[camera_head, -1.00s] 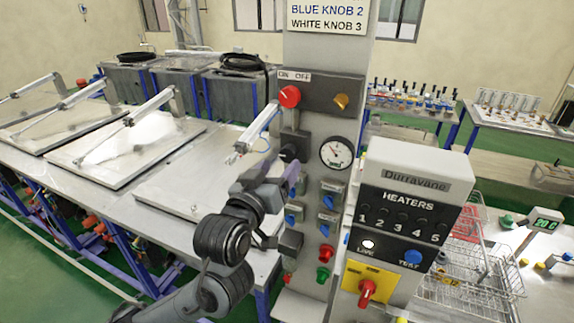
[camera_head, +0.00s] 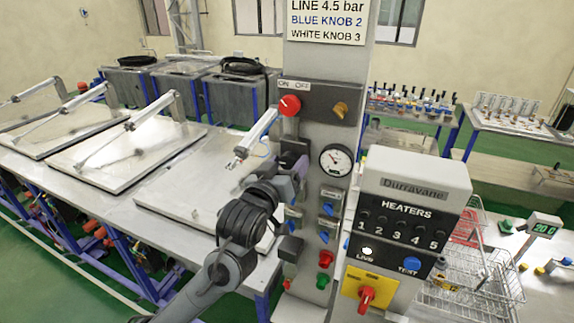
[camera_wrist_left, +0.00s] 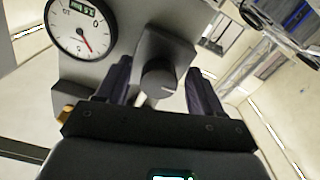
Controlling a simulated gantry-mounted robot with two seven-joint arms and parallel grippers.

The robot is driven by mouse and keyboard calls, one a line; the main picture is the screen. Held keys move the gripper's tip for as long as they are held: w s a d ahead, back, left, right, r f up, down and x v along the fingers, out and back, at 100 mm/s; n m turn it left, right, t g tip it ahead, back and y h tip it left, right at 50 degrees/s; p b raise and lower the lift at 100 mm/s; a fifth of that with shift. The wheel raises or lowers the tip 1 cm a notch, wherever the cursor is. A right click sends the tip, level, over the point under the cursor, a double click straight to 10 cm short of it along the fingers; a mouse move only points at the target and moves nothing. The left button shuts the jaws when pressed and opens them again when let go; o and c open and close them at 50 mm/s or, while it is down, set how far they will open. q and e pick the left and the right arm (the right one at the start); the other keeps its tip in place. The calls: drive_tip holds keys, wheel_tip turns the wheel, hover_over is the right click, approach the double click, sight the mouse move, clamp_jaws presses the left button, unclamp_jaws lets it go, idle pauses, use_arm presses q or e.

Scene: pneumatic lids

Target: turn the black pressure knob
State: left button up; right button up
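The black pressure knob (camera_head: 294,147) is on the grey panel post, left of the round gauge (camera_head: 335,160). My left gripper (camera_head: 296,168) is just below and in front of it in the head view, partly covering it. In the left wrist view the knob (camera_wrist_left: 158,76) shows as a dark round end on a squarish body. It sits between the two fingers of my left gripper (camera_wrist_left: 158,82), which are apart with visible gaps on both sides. The gauge (camera_wrist_left: 84,28) is at upper left there. My right gripper is not in view.
A red knob (camera_head: 289,105) and a brass knob (camera_head: 341,110) are above on the post. Blue knobs (camera_head: 327,209) and a black block (camera_head: 291,247) are below. The heater box (camera_head: 413,200) stands close at right. A metal lid (camera_head: 185,190) lies at left.

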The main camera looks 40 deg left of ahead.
use_arm(q)
drive_tip(key=c, duration=1)
drive_tip(key=shift+o, duration=0.2)
drive_tip(key=shift+m+p, duration=0.3)
drive_tip(key=shift+m, duration=0.3)
drive_tip(key=shift+m+p, duration=0.35)
drive_tip(key=shift+m, duration=0.65)
drive_tip(key=m, duration=0.2)
drive_tip(key=shift+a+m, duration=0.1)
drive_tip(key=shift+m, duration=0.2)
drive_tip(key=m, duration=0.3)
drive_tip(key=shift+a+m, duration=0.1)
drive_tip(key=shift+m, duration=1.3)
